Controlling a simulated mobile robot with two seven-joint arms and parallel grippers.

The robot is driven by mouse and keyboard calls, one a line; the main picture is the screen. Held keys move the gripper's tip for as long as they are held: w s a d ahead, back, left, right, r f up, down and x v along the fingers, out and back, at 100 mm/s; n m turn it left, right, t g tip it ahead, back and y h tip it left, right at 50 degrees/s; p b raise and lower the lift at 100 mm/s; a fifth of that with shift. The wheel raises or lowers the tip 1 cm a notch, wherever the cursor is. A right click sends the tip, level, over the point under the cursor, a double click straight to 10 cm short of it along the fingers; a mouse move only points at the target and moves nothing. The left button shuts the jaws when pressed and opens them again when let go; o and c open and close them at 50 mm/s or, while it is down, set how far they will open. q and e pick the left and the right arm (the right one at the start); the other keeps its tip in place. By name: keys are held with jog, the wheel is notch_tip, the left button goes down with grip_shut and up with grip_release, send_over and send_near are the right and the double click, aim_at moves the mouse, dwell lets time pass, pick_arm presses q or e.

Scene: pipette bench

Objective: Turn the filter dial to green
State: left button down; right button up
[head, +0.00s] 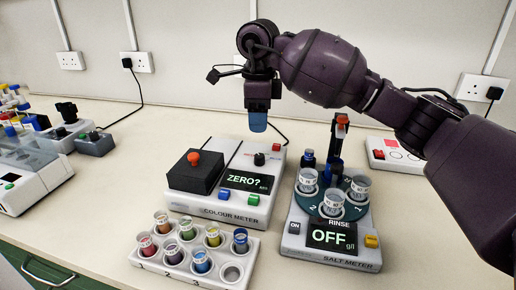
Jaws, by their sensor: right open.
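The colour meter (183,207) stands in the middle of the bench, with a black lidded block with an orange knob on its left side. A small black knob (259,159), which looks like the filter dial, sits on its upper right, with a red mark (276,147) beside it. Its pointer direction is too small to tell. The meter's screen (246,181) reads "ZERO?". My right gripper (258,123) points down above the back of the meter, over the knob and apart from it. It is open and empty, its blue fingers seen edge-on. My left gripper is not in view.
The salt meter (293,241), reading "OFF", stands close on the right with cups and an upright post. A rack (207,274) of coloured vials lies in front. Other instruments (38,181) stand at the left. Bare bench (115,210) lies between them.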

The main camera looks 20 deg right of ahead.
aim_at(259, 156)
notch_tip(259, 156, down, 8)
jog(key=shift+w+f+b, duration=0.1)
jog(key=shift+f+b, duration=0.15)
jog(key=shift+b, duration=0.4)
jog(key=shift+f, duration=0.8)
jog(key=shift+c, duration=0.5)
